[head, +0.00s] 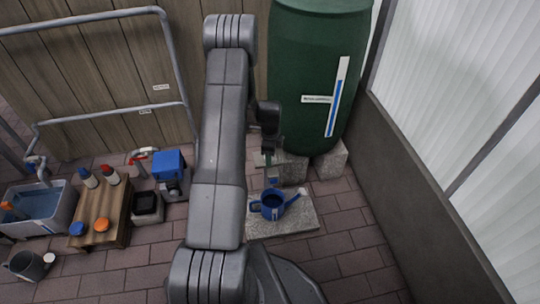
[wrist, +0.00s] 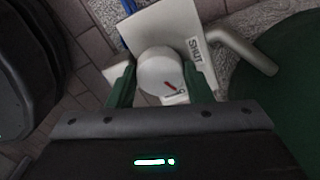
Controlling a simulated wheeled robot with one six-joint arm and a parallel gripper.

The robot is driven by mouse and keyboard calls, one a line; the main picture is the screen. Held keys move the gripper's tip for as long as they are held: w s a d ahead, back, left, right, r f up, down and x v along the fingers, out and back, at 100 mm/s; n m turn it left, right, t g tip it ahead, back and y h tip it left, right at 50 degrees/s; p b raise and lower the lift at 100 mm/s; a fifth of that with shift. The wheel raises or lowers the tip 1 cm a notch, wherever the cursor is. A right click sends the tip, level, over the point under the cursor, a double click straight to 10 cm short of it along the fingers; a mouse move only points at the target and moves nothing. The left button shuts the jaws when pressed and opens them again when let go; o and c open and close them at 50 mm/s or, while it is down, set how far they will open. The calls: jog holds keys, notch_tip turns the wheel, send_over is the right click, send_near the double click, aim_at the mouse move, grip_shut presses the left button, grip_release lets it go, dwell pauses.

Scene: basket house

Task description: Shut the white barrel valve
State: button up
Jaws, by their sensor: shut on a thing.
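The white barrel valve (wrist: 158,68) shows in the wrist view as a round white knob with a short red mark on its face. The mark slants to the lower right, away from the word SHUT on the pale plate (wrist: 168,28) behind the knob. My gripper (wrist: 160,84) has its green fingers on either side of the knob and is shut on it. In the head view my gripper (head: 270,150) is low in front of the green barrel (head: 310,65); my arm and gripper hide the valve there. A blue watering can (head: 271,208) stands below on a stone slab (head: 300,222).
A pale pipe (wrist: 243,45) runs beside the plate in the wrist view. Left of my arm are a wooden crate (head: 118,205) with bottles, a water basin (head: 60,203) and a blue box-shaped device (head: 169,163). A low wall (head: 400,140) with glazing stands at right. Brick floor in front is clear.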

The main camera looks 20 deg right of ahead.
jog(key=n, duration=1.2)
jog(key=shift+n+b, duration=0.35)
jog(key=shift+n, duration=0.05)
dwell(0.3)
jog(key=o, duration=1)
jog(key=shift+r, duration=0.1)
notch_tip(320, 180, up, 14)
jog(key=p, duration=0.4)
jog(key=shift+f, duration=0.2)
jog(key=shift+f, duration=0.1)
notch_tip(320, 180, down, 14)
jog(key=b, duration=0.4)
jog(key=shift+r, duration=0.2)
jog(key=shift+r, duration=0.1)
